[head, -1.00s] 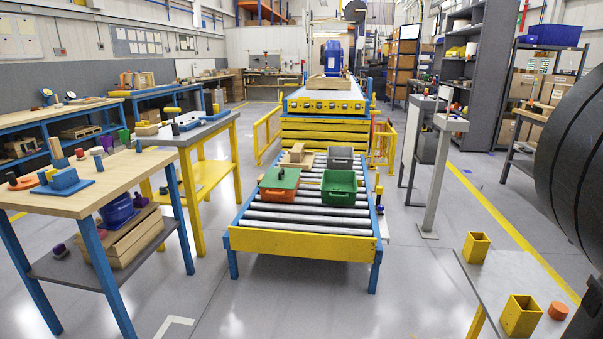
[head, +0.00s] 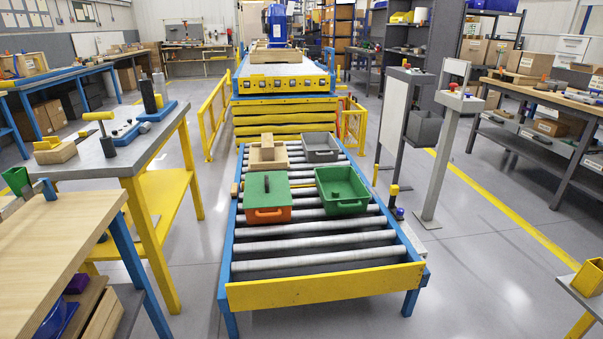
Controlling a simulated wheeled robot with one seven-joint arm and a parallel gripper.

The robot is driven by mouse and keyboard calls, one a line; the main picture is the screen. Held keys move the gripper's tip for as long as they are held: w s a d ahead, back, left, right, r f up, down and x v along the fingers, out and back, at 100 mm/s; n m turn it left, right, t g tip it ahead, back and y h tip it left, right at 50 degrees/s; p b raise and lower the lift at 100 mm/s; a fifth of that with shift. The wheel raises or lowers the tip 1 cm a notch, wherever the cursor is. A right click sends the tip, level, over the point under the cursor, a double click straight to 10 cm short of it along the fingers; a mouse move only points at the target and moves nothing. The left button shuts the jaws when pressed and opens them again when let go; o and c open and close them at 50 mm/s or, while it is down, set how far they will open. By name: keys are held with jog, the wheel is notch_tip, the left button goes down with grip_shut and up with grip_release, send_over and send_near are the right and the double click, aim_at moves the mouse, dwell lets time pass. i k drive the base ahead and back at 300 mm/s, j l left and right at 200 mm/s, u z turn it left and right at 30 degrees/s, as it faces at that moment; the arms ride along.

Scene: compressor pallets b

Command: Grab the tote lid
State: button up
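The green tote lid (head: 266,190) with a small dark knob lies on top of an orange tote (head: 268,215) on the roller conveyor, left of centre. The orange tote's front wall and handle show below the lid. Beside it on the right, apart, stands an open green tote (head: 342,190) that looks empty. My gripper is not in view.
Behind the totes on the conveyor (head: 324,288) are a wooden block piece (head: 267,154) and a grey tote (head: 321,147). A yellow-legged workbench (head: 110,160) and a wooden table (head: 50,235) stand left. A grey post (head: 445,150) stands right.

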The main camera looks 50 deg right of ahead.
aim_at(271, 190)
jog(key=i+l+z, duration=0.1)
jog(key=i+z, duration=0.65)
jog(key=i+j+z, duration=0.1)
jog(key=i+z, duration=0.3)
jog(key=i+l+z, duration=0.2)
jog(key=i, duration=0.4)
jog(key=i+l+u, duration=0.1)
jog(key=i, duration=0.3)
jog(key=i+l+u, duration=0.15)
jog(key=i, duration=0.25)
jog(key=l, duration=0.1)
